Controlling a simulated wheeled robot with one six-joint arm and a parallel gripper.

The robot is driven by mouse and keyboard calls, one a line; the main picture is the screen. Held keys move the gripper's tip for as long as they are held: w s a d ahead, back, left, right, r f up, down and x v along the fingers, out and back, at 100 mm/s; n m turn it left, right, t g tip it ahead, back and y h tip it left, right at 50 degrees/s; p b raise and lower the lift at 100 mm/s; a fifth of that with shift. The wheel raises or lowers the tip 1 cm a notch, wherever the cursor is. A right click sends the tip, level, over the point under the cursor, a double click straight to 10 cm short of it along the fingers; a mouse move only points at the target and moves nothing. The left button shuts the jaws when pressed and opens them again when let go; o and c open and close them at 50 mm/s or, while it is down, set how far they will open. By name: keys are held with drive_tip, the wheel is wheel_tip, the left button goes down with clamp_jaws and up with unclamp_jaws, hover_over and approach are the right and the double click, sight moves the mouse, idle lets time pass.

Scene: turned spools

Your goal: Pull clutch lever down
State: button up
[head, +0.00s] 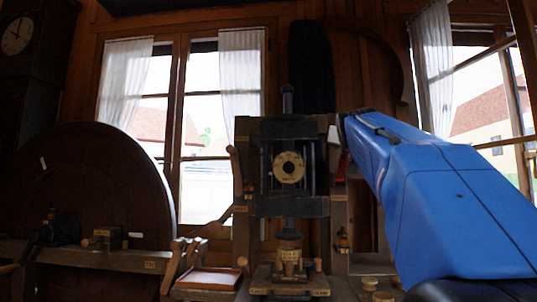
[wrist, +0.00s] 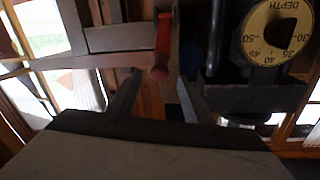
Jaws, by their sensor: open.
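A red lever (wrist: 164,35) with a rounded red knob at its end shows in the wrist view, in front of a wooden post. No clutch label is readable on it. My gripper (wrist: 159,78) is open, with one dark finger on each side of the knob. The fingers appear apart from the knob, and nothing is held. In the head view a small red part (head: 343,167) shows at the right side of the machine, beside the end of my blue arm. My fingers are hidden there.
The machine's dark frame carries a brass depth dial (head: 289,167), also large in the wrist view (wrist: 278,32). A big dark wheel (head: 85,190) stands at the left. A wooden lever (head: 236,172) is on the machine's left side. Small round wooden pieces (head: 382,297) are at the lower right.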

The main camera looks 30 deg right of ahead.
sight(343, 164)
drive_tip(key=x, duration=0.9)
drive_tip(key=shift+w+d, duration=0.2)
drive_tip(key=shift+w, duration=0.05)
clamp_jaws()
